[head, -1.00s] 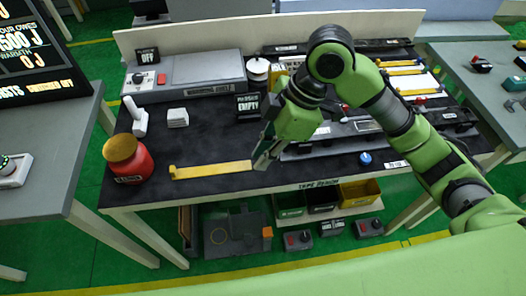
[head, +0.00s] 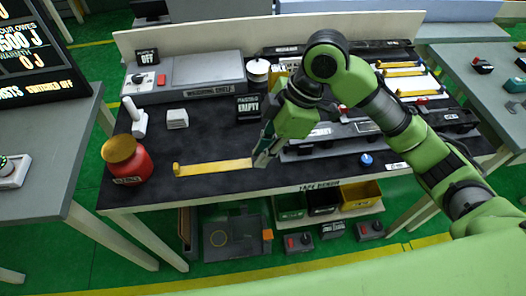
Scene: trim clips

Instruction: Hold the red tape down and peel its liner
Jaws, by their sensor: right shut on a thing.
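A flat yellow strip (head: 215,167) lies on the dark top of the tape bench, with a small raised tab at its left end. I see no red tape as such; whether any lies under the yellow strip cannot be told. My right gripper (head: 262,160) points down at the right end of the strip. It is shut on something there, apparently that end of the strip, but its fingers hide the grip. My left gripper is out of view.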

